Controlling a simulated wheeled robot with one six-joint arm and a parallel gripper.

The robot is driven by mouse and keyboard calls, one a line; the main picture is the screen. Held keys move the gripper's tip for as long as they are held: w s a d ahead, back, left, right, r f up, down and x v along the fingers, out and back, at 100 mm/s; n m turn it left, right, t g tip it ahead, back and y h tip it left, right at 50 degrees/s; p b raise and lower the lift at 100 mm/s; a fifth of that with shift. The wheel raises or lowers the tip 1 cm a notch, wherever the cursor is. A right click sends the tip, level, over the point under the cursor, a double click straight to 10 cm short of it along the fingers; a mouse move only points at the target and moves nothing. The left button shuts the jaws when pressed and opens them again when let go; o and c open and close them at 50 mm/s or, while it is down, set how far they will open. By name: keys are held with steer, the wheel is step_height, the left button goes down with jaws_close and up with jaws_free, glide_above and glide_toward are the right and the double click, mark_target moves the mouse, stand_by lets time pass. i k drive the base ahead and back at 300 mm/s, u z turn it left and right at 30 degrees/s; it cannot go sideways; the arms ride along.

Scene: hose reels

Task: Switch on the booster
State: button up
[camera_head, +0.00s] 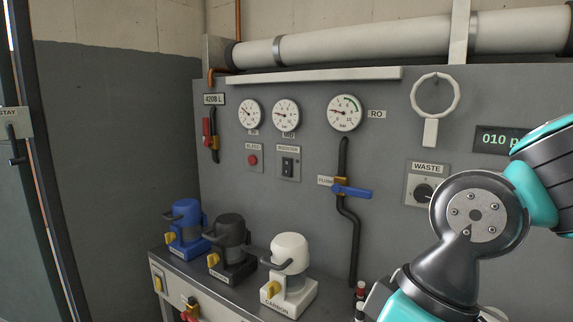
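Which way the rocker is tipped is too small to tell. Nothing covers the switch. My arm fills the right side of the view, apart from the switch and to its right. My gripper is not in view.
A red button (252,160) is left of the switch, with gauges (286,115) above. A blue-handled valve (351,190) and black hose are right. Blue, black and white (290,255) units stand on the bench below. A WASTE knob (423,192) is near my arm.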

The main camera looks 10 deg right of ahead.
mark_target(286, 170)
steer(key=k, duration=0.65)
steer(key=u, duration=0.35)
steer(key=i, duration=0.5)
steer(key=u, duration=0.5)
steer(key=i, duration=1.2)
steer(key=z, duration=0.35)
